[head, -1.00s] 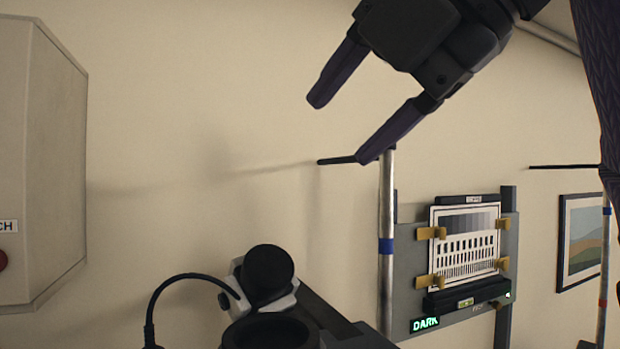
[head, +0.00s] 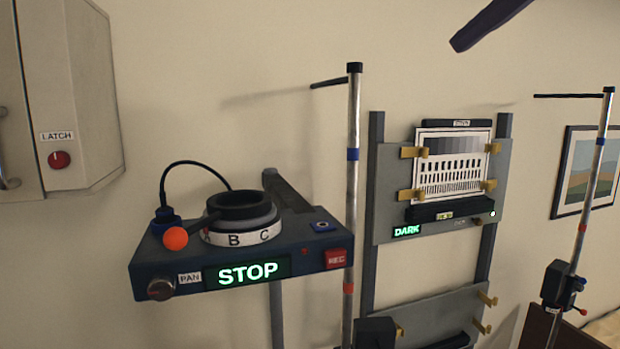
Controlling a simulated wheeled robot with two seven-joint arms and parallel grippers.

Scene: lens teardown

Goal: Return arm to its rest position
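One dark finger of my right gripper (head: 490,25) shows at the top edge, right of centre, in the head view. The rest of that gripper and its arm are out of the picture, so its opening cannot be seen. The visible finger is clear of everything, above the chart board. My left gripper is not in view.
A dark console (head: 150,262) reading STOP carries a lettered ring (head: 240,236) and an orange knob (head: 176,238). Metal poles (head: 353,120) (head: 597,165) flank a grey chart board (head: 395,225) reading DARK. A cabinet (head: 80,90) hangs left. A framed picture (head: 567,205) hangs right.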

